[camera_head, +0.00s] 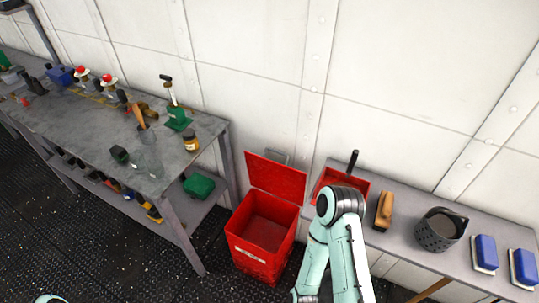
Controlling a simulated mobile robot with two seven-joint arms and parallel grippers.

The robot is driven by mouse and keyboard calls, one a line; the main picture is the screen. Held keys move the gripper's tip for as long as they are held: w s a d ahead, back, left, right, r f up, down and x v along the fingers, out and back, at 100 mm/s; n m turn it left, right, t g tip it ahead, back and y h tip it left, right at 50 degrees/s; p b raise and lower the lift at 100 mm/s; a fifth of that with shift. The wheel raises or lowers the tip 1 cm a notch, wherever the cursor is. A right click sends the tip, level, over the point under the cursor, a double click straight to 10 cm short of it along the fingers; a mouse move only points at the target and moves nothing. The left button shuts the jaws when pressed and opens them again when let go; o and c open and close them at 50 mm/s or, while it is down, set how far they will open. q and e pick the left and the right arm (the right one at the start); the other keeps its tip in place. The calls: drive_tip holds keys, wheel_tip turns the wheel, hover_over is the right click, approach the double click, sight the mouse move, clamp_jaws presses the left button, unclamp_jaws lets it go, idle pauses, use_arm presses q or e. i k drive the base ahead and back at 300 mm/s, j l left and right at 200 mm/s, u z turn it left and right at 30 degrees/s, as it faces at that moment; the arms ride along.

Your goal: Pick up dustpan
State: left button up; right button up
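A red dustpan (329,178) with a black handle (352,161) pointing up lies on the grey bench on the right, near the wall. My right gripper is not visible in the head view. Only a small pale green piece of my left side shows at the bottom left edge, and my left gripper is not visible.
A red open bin (264,234) with its lid up stands between the right bench (399,240) and the grey workbench (85,124) with tools. A brush (383,210), dark basket (439,230) and blue-topped blocks (485,252) sit right of the dustpan.

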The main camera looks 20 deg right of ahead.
sight(330, 176)
drive_tip(key=z, duration=1.7)
